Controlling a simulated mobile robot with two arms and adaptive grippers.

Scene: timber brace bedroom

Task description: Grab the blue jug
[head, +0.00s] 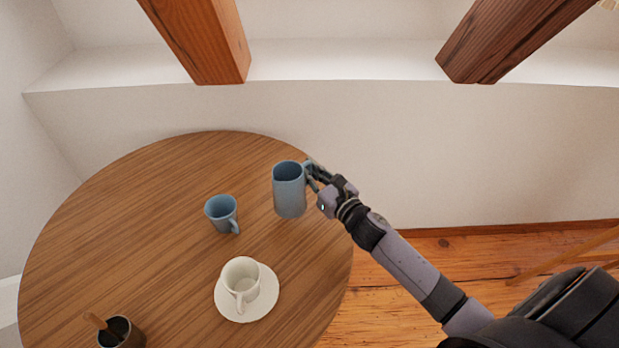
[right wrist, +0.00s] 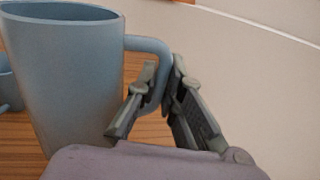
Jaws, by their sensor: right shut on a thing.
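The blue jug (head: 289,192) is upright at the right side of the round table, and I cannot tell whether its base touches the wood. It fills the left of the right wrist view (right wrist: 70,75), with its handle toward my gripper. My right gripper (head: 313,175) is shut on the jug's handle; in the right wrist view its two fingers (right wrist: 160,98) sit on either side of the handle. My left gripper is not in view.
A smaller blue mug (head: 221,212) stands left of the jug. A white cup (head: 240,276) on a white saucer (head: 266,303) is below. A dark pot (head: 122,334) with a wooden handle is at lower left. The round table (head: 130,210) is otherwise clear; a white wall (head: 400,140) stands behind.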

